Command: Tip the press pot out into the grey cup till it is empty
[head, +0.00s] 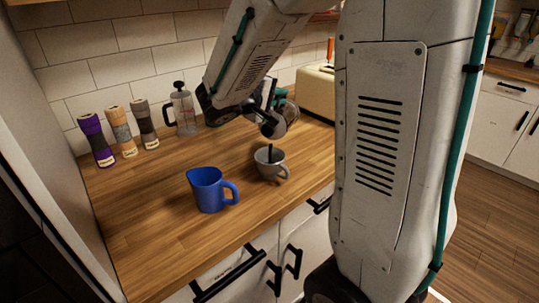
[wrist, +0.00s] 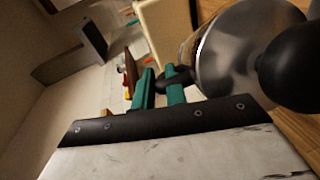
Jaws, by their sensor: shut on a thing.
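My gripper (wrist: 160,84) is shut on the dark handle of a press pot. The pot's round metal lid (wrist: 232,55) and black knob (wrist: 290,65) fill the right of the wrist view. In the head view the held pot (head: 290,110) is tilted, lid down toward the front, above the grey cup (head: 271,166). The cup stands upright on the wooden counter. A thin dark vertical strip (head: 270,152) shows between the knob and the cup; I cannot tell whether it is liquid or a spoon. The pot's contents are hidden.
A blue jug (head: 208,190) stands left of the cup, near the front. Another press pot (head: 183,108) and several canisters (head: 121,130) stand along the tiled wall. A cream toaster (head: 316,92) is behind the held pot. The counter's left front is clear.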

